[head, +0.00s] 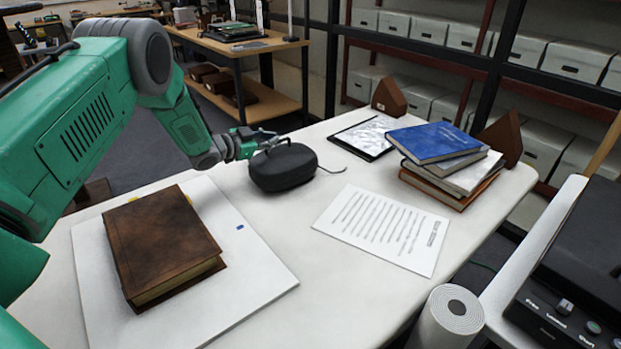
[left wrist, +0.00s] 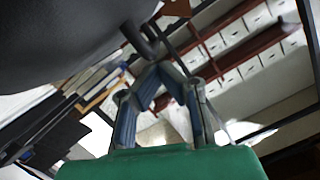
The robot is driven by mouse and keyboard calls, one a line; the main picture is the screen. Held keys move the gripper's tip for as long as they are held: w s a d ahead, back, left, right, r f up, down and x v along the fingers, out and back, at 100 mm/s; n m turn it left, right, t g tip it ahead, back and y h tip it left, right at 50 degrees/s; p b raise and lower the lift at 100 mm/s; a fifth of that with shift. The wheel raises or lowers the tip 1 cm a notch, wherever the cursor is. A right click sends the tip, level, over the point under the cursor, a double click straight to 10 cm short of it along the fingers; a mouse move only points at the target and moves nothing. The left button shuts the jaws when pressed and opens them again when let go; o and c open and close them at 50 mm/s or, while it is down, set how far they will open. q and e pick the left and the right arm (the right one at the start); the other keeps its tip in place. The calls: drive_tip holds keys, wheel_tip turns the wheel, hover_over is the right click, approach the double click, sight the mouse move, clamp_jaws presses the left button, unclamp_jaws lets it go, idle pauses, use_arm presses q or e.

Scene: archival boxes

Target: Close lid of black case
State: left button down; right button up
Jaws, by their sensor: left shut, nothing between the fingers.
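The black case (head: 285,170) sits on the white table, a rounded dark shell with a small loop on its top edge. Its lid looks down or nearly down; I cannot tell whether a gap remains. My left gripper (head: 268,141) is at the case's far upper edge, close to the loop. In the left wrist view, the gripper's fingertips (left wrist: 160,66) meet with nothing between them, and the case (left wrist: 60,40) fills the upper left as a large dark surface. Whether the fingers touch the case is unclear. My right gripper is not in view.
A brown book (head: 160,240) lies on a white board (head: 250,290) at front left. A printed sheet (head: 385,228), a tablet (head: 365,137) and stacked books (head: 440,145) are to the right. A thin cord runs right from the case. A paper roll (head: 450,315) stands at the front.

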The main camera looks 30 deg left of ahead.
use_arm(q)
drive_tip(key=shift+w+f, duration=0.15)
drive_tip(key=shift+f, duration=0.15)
drive_tip(key=shift+a+f, duration=0.2)
drive_tip(key=shift+a, duration=0.25)
drive_tip(key=shift+d, duration=0.15)
